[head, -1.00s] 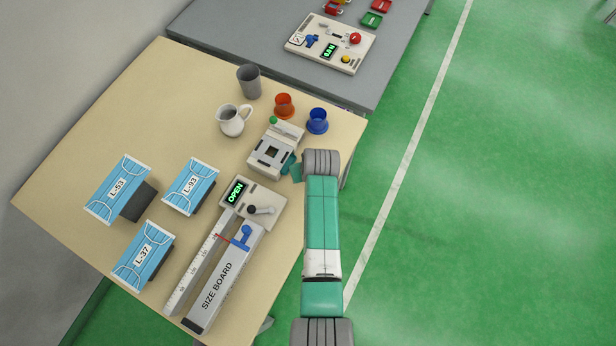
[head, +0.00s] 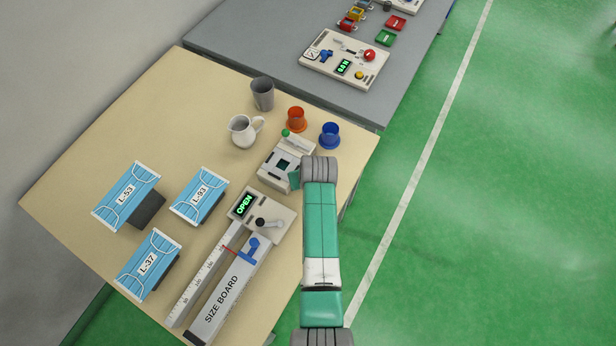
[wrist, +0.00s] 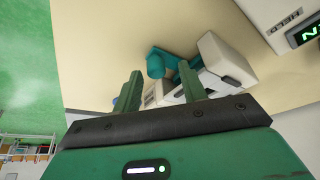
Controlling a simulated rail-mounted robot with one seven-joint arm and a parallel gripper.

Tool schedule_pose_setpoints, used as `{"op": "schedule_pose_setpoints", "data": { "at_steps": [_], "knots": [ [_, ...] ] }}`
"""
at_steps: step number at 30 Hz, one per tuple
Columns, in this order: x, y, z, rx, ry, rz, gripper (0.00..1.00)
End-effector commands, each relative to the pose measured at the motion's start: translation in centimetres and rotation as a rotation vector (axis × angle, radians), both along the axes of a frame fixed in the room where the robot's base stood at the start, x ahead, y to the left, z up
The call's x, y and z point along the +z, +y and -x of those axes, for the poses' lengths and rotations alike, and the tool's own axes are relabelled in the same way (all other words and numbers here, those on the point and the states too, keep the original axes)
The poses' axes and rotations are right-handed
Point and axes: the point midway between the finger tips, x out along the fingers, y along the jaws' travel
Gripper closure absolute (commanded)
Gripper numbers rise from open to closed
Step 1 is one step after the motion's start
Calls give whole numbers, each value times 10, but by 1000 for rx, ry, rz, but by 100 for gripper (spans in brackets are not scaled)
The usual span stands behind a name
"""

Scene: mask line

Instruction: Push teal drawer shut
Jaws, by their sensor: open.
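The teal drawer (head: 294,179) sits at the front right side of a small cream box (head: 272,178) with a square window on top. Part of it sticks out beside my wrist, and teal shows in the window. In the wrist view the drawer's rounded teal knob (wrist: 156,63) lies just beyond my fingertips, with a teal strip running toward the box. My gripper (wrist: 161,72) is open and empty, its two dark green fingers apart. The right finger overlaps the teal strip; I cannot tell whether it touches. In the head view my arm hides the fingers.
An orange cup (head: 296,119) and a blue cup (head: 330,135) stand behind the box, with a white jug (head: 242,131) and grey cup (head: 262,93) to the left. The panel reading OPEN (head: 262,218) and size board (head: 222,298) are in front. Blue mask packs (head: 127,196) lie left.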

Motion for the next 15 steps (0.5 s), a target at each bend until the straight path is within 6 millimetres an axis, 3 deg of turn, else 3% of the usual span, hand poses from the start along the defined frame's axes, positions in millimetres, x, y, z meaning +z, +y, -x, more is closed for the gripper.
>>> {"op": "schedule_pose_setpoints", "data": {
  "at_steps": [7,15],
  "knots": [
    [49,-5,18,0,-3,0,58],
    [67,-7,28,-1,1,0,58]
  ]
}}
